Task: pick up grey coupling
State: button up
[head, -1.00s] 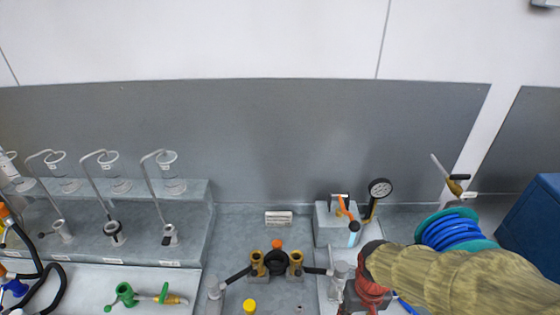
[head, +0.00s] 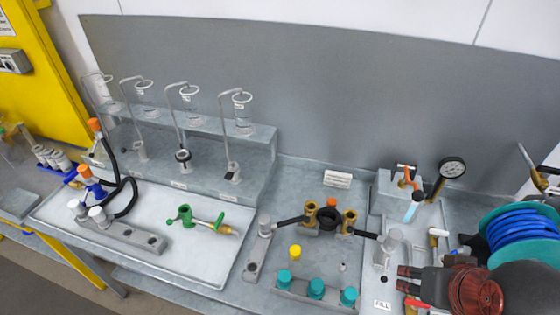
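Several grey fittings could be the grey coupling, and I cannot tell which one is meant. One grey fitting (head: 391,242) stands right of the brass valve assembly (head: 330,217), beside a black handle. Another grey fitting (head: 264,226) stands to its left on a grey block.
A blue hose reel (head: 520,232) and pressure gauge (head: 452,168) stand at the right. Green fitting (head: 186,214) lies on the left tray, which has bare room.

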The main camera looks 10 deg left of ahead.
aim_at(264, 219)
jog(key=u, duration=1.2)
jog(key=z, duration=1.45)
jog(key=j+z, duration=0.1)
jog(key=j, duration=1.15)
jog(key=k+j+z, duration=0.1)
jog(key=j, duration=1.1)
